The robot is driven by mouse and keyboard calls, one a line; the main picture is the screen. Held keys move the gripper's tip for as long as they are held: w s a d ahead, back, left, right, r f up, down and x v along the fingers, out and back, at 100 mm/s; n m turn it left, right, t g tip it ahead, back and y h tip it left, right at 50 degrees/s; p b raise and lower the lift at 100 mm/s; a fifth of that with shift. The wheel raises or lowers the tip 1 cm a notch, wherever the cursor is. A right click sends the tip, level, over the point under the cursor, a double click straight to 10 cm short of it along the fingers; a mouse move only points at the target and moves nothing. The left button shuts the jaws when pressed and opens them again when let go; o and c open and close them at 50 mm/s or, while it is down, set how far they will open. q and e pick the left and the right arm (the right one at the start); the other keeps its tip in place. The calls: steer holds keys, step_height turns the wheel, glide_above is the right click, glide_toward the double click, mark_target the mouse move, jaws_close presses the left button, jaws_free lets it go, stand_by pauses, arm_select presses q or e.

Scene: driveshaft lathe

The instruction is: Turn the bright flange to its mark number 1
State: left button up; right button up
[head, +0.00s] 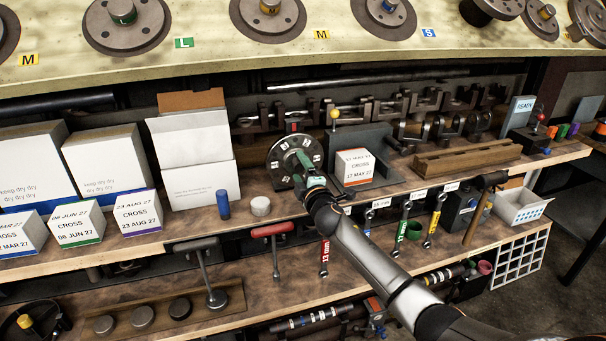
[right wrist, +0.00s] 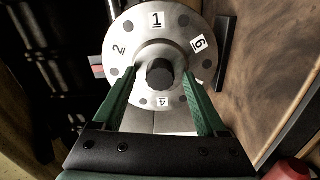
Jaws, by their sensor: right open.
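The bright flange (head: 284,172) is a round metal disc with numbered white labels, standing upright on the bench in the head view. It fills the upper middle of the right wrist view (right wrist: 178,32), with label 1 at the top, 2 at the left, 6 at the right and 4 at the bottom. A red and white tab (right wrist: 98,71) shows behind its left rim, just below label 2. My right gripper (right wrist: 160,76) is open, its green fingers on either side of the dark centre hub (right wrist: 159,73); contact cannot be told. My left gripper is out of view.
A white cylinder (head: 261,206) and blue cylinder (head: 223,204) stand left in front. Several wrenches hang along the shelf front below my right arm. White boxes (head: 105,160) fill the left shelf.

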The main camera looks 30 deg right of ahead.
steer(key=v, duration=1.2)
steer(key=shift+s, duration=0.2)
steer(key=shift+a, duration=0.1)
steer(key=s+a+f+m+g+y, duration=0.25)
steer(key=s+a+f, duration=0.3)
steer(key=f, duration=0.45)
steer(key=s+a+f+m+g+y, duration=0.1)
steer(key=s+a+f+m+g, duration=0.2)
steer(key=s+a+f, duration=0.5)
steer(key=s+a+f+m+g+y, duration=0.1)
steer(key=s+a+f+m, duration=0.1)
steer(key=s+f, duration=0.3)
steer(key=s+a+f+m+g+y, duration=0.2)
steer(key=s+f, duration=0.4)
steer(key=s, duration=0.3)
steer(key=shift+s+a+m+p, duration=0.35)
steer(key=shift+a+m, duration=0.4)
steer(key=shift+m, duration=0.3)
steer(key=shift+f, duration=0.1)
